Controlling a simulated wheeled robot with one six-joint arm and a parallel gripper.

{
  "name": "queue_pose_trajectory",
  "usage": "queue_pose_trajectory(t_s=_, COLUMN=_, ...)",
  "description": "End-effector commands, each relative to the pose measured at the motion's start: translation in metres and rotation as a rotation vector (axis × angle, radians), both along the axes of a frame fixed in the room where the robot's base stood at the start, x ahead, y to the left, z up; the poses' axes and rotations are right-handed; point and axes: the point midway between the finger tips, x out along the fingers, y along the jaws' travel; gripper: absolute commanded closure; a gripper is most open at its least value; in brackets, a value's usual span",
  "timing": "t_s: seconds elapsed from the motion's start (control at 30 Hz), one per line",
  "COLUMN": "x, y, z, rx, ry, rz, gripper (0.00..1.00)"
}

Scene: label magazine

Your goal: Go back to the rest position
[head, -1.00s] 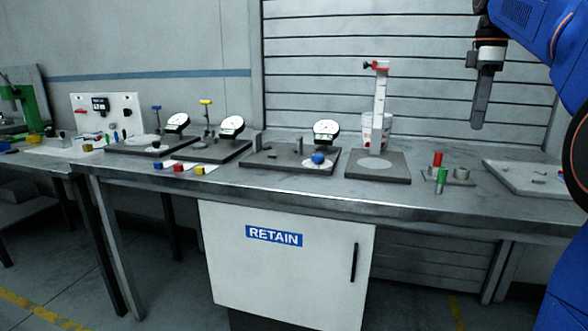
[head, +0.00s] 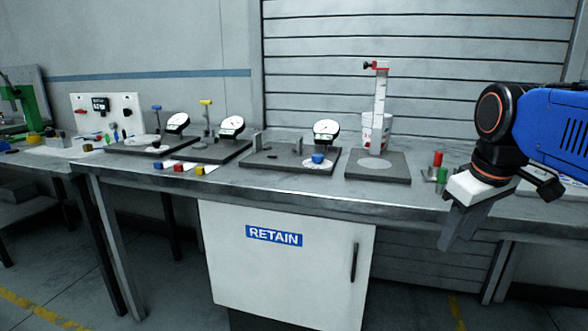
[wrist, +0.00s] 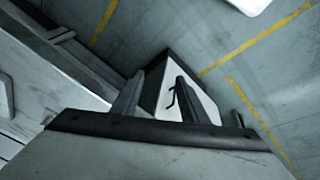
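My gripper (head: 456,228) hangs in front of the bench's front edge at the right in the head view, fingers pointing down and a little left. In the wrist view my gripper (wrist: 160,95) has its two fingers apart, with nothing between them. Floor and the white cabinet show past the fingers. My blue arm reaches in from the right in the head view.
The steel bench (head: 300,188) holds dial gauges (head: 326,131), a blue piece (head: 318,159), a stand with a white column (head: 380,110) and red and green cylinders (head: 437,160) close behind my gripper. A white RETAIN cabinet (head: 290,275) stands below. Floor in front is clear.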

Motion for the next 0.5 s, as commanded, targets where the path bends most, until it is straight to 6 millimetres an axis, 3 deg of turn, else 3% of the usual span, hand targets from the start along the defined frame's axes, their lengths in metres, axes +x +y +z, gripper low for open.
queue_pose_trajectory(t_s=0.03, x=-0.015, y=0.005, z=-0.019, rx=0.012, ry=-0.014, rz=-0.031, gripper=0.60)
queue_pose_trajectory(t_s=0.3, x=-0.076, y=0.023, z=-0.113, rx=0.093, ry=-0.094, rz=-0.224, gripper=0.60)
queue_pose_trajectory(t_s=0.5, x=-0.101, y=0.029, z=-0.158, rx=0.136, ry=-0.127, rz=-0.309, gripper=0.60)
